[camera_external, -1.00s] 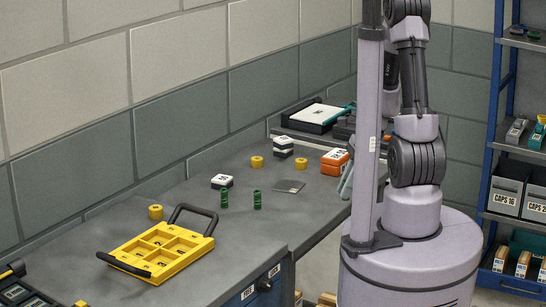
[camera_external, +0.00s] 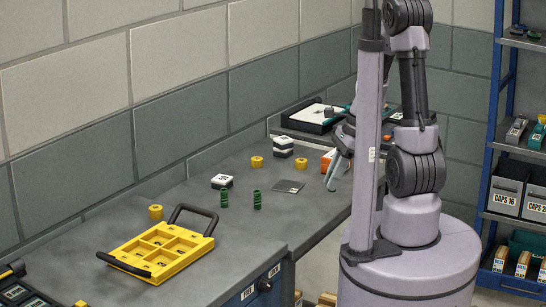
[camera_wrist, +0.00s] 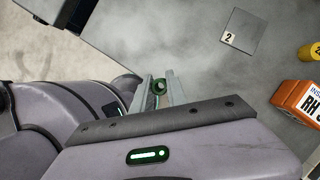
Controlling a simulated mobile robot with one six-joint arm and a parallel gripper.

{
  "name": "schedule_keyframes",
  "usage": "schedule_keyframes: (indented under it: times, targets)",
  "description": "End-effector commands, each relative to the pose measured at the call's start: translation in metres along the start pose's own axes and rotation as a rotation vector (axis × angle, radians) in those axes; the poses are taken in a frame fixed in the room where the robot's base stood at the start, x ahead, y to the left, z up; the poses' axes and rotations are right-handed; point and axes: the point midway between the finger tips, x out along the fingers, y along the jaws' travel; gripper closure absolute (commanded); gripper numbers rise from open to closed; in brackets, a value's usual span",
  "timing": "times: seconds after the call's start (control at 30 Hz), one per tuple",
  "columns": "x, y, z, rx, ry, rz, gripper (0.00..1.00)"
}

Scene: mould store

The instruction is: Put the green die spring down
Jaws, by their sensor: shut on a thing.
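My gripper (camera_external: 338,172) hangs over the right edge of the grey bench, left of my column in the external view. In the wrist view my gripper (camera_wrist: 158,90) has its two grey fingers closed on a green die spring (camera_wrist: 159,86), seen end-on as a ring. The held spring cannot be made out in the external view. Two other green springs, a left one (camera_external: 224,197) and a right one (camera_external: 257,200), stand upright on the bench, apart from my gripper.
A grey plate (camera_external: 288,186) marked 2 (camera_wrist: 238,32) lies near the springs. An orange box (camera_wrist: 299,102), yellow cylinders (camera_external: 257,162) and black-and-white blocks (camera_external: 222,181) stand around. A yellow tray (camera_external: 190,258) with a black handle lies in front.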

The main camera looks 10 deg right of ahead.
Motion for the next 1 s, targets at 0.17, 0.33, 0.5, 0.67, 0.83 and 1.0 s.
schedule_keyframes:
  times: [0.17, 0.33, 0.5, 0.67, 0.83, 1.0]
  targets:
    - [0.013, -0.026, 0.016, -0.002, 0.013, 0.007, 1.00]
    - [0.031, -0.078, 0.028, -0.003, 0.013, 0.004, 1.00]
    - [0.043, -0.132, 0.043, -0.002, 0.013, 0.005, 1.00]
    - [0.047, -0.159, 0.050, -0.001, 0.013, 0.006, 1.00]
    - [0.066, -0.169, 0.046, 0.001, 0.013, 0.007, 1.00]
    - [0.083, -0.169, 0.039, 0.000, 0.014, 0.007, 1.00]
